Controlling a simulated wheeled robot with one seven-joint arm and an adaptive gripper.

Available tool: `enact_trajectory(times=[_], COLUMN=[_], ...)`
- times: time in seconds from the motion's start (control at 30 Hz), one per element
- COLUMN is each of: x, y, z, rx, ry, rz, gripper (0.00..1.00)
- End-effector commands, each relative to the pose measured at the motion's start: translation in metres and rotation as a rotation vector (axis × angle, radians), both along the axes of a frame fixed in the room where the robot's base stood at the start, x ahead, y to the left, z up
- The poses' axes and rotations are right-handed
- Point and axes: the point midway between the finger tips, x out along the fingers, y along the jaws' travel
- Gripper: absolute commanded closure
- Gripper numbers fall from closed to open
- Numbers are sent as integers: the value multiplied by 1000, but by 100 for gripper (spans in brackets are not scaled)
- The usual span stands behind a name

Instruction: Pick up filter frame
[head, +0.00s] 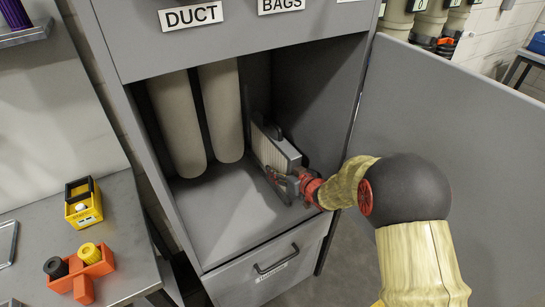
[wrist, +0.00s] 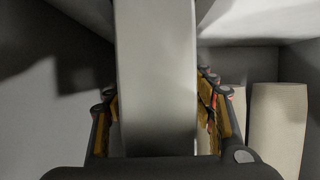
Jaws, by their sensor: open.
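The filter frame (head: 283,150), a grey framed panel with a pale pleated face and a dark handle on top, stands upright inside the open cabinet, near its right wall. My gripper (head: 284,186) is at the frame's near lower end. In the wrist view, the grey edge of the frame (wrist: 155,70) runs between the two fingers of my gripper (wrist: 160,112). The fingers are open, one on each side of it. The left finger is close to the frame; whether either finger touches it I cannot tell. The gripper and wrist hide the frame's lower near corner.
The cabinet door (head: 440,130) is open at right, beside my arm. A closed drawer (head: 285,275) is below. A workbench (head: 125,225) with a yellow device (head: 84,208) is at left.

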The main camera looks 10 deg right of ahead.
Motion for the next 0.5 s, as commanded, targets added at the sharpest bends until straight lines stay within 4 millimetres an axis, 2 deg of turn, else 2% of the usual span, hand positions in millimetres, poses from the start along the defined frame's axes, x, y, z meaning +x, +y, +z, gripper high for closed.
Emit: enact_trajectory(times=[0.5], x=[0], y=[0], z=[0], rx=[0], ry=[0], rz=[0], gripper=[72])
